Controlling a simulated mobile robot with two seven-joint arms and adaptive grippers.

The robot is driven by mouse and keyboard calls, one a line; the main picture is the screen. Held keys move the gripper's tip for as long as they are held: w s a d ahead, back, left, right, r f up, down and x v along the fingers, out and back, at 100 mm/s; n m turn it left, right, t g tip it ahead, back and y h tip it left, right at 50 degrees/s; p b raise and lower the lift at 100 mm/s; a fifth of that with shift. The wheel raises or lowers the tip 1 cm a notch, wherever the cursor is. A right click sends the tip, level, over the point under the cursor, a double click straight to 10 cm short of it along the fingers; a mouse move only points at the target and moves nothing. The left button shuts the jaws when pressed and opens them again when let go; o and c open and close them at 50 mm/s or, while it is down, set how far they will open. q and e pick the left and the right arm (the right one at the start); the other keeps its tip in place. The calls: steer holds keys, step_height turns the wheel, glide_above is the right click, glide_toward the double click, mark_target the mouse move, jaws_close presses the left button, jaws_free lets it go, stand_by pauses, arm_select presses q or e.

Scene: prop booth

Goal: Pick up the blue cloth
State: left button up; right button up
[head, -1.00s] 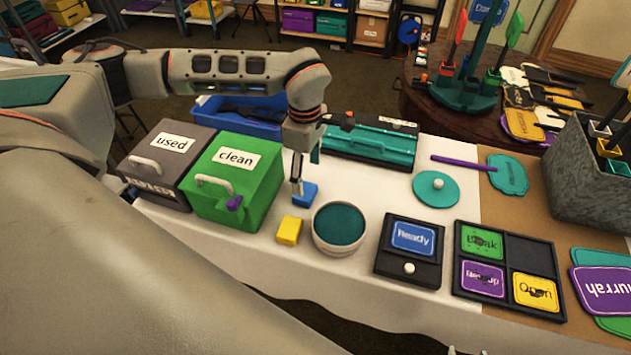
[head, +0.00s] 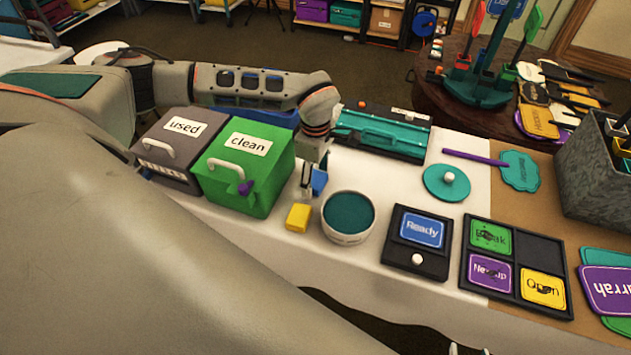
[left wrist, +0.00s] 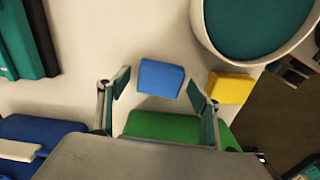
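The blue cloth (head: 320,182), a small folded block, lies on the white table behind the yellow block and the bowl. In the left wrist view the blue cloth (left wrist: 160,78) shows between and just beyond the two fingertips. My left gripper (head: 311,184) is open and hangs over the cloth, partly hiding it in the head view. In the left wrist view its fingers (left wrist: 160,92) stand apart, with a gap on each side of the cloth. Two small tips at the bottom edge of the head view may belong to my right gripper (head: 469,350); its state is unclear.
A yellow block (head: 298,217) and a bowl with a teal inside (head: 347,239) stand close in front. The green "clean" box (head: 228,195) is close on the left, beside the grey "used" box (head: 160,168). A teal case (head: 385,137) lies behind.

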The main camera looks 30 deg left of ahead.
mark_target(316, 179)
arm_select(q)
steer(key=c, duration=0.8)
steer(key=shift+o, duration=0.2)
steer(key=shift+r, duration=0.1)
step_height(316, 179, up, 20)
steer(key=p, duration=0.1)
